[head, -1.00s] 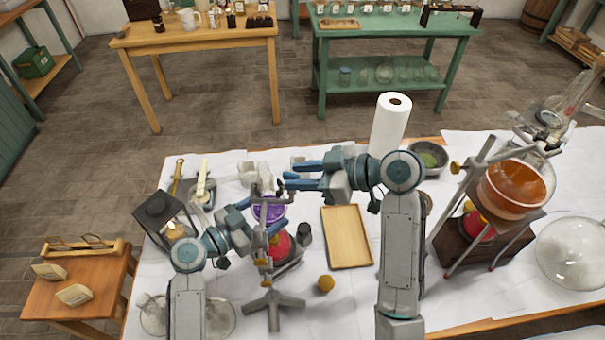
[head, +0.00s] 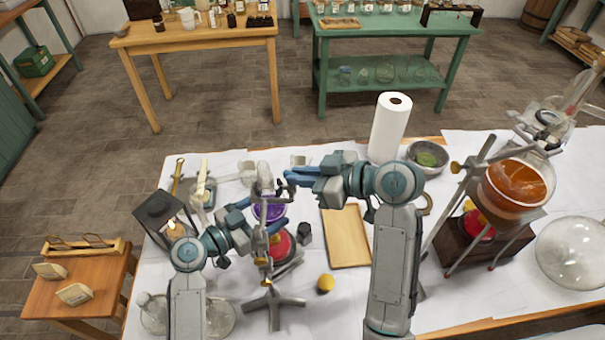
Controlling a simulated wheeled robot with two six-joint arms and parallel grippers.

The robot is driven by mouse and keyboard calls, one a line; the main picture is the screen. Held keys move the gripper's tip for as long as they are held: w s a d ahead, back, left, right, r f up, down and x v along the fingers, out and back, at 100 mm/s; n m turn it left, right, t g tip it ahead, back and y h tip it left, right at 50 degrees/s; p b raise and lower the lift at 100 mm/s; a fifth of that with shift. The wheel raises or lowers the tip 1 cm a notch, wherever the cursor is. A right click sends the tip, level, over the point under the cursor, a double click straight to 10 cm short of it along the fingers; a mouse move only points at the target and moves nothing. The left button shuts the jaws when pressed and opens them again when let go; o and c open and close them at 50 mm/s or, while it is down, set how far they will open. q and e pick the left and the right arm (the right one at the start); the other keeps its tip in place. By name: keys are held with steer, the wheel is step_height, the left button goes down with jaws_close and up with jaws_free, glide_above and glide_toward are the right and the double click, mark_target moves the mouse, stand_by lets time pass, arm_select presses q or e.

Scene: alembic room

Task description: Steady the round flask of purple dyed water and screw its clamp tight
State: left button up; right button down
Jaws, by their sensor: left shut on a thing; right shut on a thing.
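The round flask of purple dyed water (head: 270,211) sits upright at a metal stand (head: 273,304) on the left part of the white-covered table. My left gripper (head: 263,217) is shut on the flask, with its blue fingers at the flask's sides. The stand's rod and my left fingers hide part of the glass. The clamp (head: 265,183) is on the rod just above the flask. My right gripper (head: 287,178) reaches in from the right and is shut on the clamp's screw. The screw itself is too small and covered to see clearly.
A red burner (head: 280,244) and a dark small jar (head: 304,233) stand close beside the flask. A lantern (head: 161,215) is at the left.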

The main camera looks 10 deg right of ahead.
steer(key=c, duration=1.5)
jaws_free()
steer(key=shift+v, duration=5.95)
steer(key=shift+f, duration=0.1)
